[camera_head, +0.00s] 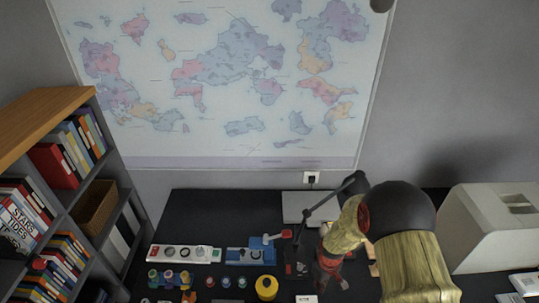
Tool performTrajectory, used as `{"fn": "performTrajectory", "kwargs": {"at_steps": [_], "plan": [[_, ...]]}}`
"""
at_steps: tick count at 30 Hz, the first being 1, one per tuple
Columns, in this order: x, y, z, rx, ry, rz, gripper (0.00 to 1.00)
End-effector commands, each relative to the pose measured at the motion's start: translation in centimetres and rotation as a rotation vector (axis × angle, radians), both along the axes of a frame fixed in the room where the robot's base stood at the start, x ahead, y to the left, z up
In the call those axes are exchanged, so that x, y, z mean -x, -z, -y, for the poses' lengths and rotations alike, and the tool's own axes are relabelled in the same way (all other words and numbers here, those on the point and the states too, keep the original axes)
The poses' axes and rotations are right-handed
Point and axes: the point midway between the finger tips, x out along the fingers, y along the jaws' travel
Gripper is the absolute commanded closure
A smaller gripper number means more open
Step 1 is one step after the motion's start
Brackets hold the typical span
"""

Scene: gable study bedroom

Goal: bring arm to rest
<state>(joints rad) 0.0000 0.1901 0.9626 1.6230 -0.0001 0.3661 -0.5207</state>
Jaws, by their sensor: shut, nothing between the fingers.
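My arm comes up from the lower right, with an olive-gold link and a large black rounded joint. It folds back down towards the desk. My gripper (325,284), dark and small in this view, is at the lower end of the arm, low over the middle of the black desk (210,213). It is shut and nothing shows in it. The arm partly hides the gripper and the desk behind it. I cannot tell how far the fingertips are from the desk top.
A black desk lamp (330,200) stands close left of my arm. Left on the desk are a white-and-red strip (183,254), a blue block (242,256), a yellow round thing (266,287) and several small jars. A pale boxy machine (490,232) stands right. A bookshelf (45,125) borders the left.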

Motion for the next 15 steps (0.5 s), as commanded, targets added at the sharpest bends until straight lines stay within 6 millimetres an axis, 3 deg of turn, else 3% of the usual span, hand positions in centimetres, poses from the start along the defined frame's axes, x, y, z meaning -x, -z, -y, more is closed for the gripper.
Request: {"fn": "performTrajectory", "kwargs": {"at_steps": [9,15], "plan": [[5.3,-0.2,0.0,0.011,0.149,-0.144,1.0],[7.7,-4.8,0.0,0.025,0.251,-0.193,1.0]]}}
